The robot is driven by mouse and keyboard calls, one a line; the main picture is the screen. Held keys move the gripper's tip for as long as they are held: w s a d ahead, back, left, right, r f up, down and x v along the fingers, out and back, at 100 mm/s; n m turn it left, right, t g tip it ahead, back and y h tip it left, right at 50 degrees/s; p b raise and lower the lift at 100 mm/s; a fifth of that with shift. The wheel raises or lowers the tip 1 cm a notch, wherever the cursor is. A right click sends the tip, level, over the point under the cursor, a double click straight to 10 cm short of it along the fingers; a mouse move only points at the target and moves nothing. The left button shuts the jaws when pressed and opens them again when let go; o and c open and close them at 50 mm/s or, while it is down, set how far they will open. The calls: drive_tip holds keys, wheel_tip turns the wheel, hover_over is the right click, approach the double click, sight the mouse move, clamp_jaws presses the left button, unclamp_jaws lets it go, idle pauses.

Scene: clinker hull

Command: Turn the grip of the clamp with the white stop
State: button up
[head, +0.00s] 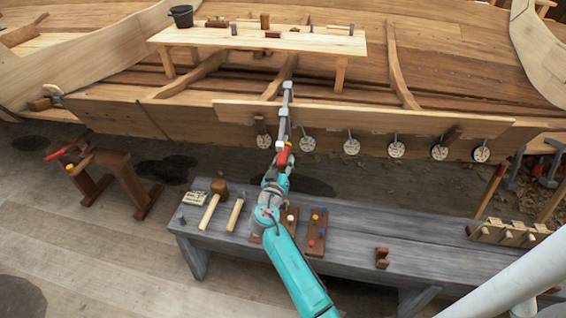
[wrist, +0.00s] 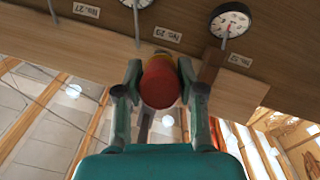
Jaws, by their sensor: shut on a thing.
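A long grey bar clamp (head: 288,98) with white pieces along its bar stands against the hull's lower plank edge. Its grip (head: 282,158) is red at the near end. In the wrist view the red grip (wrist: 160,84) lies between the two fingers, with a yellow part behind it. My gripper (head: 278,170) is at the near end of the clamp, and in the wrist view my gripper (wrist: 160,76) is shut on the grip from both sides. The clamp's bar and jaws are mostly hidden behind the grip in the wrist view.
Several round dials (head: 351,146) hang along the plank edge right of the clamp; one dial (wrist: 230,20) is close by in the wrist view. A grey bench (head: 350,232) with mallets and pegs stands below my arm. A trestle (head: 115,170) stands left.

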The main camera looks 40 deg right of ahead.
drive_tip(key=n+g+h, duration=0.1)
drive_tip(key=n+h, duration=0.1)
drive_tip(key=n, duration=0.1)
drive_tip(key=shift+n+g, duration=0.3)
drive_tip(key=n+g+h, duration=0.1)
drive_tip(key=n+h, duration=0.1)
drive_tip(key=n, duration=0.2)
drive_tip(key=shift+h, duration=0.3)
drive_tip(key=n+h, duration=0.1)
drive_tip(key=n, duration=0.2)
drive_tip(key=n+h, duration=0.1)
drive_tip(key=n, duration=0.2)
drive_tip(key=shift+s+r+t, duration=0.1)
drive_tip(key=shift+r+t, duration=0.05)
drive_tip(key=shift+t, duration=0.15)
drive_tip(key=n+t, duration=0.1)
drive_tip(key=n, duration=0.2)
drive_tip(key=n+t, duration=0.1)
drive_tip(key=n, duration=0.3)
drive_tip(key=shift+t+h, duration=0.4)
drive_tip(key=shift+r+n, duration=0.1)
drive_tip(key=shift+n, duration=0.2)
drive_tip(key=o, duration=1.1)
drive_tip(key=shift+o, duration=0.2)
drive_tip(key=v, duration=1.2)
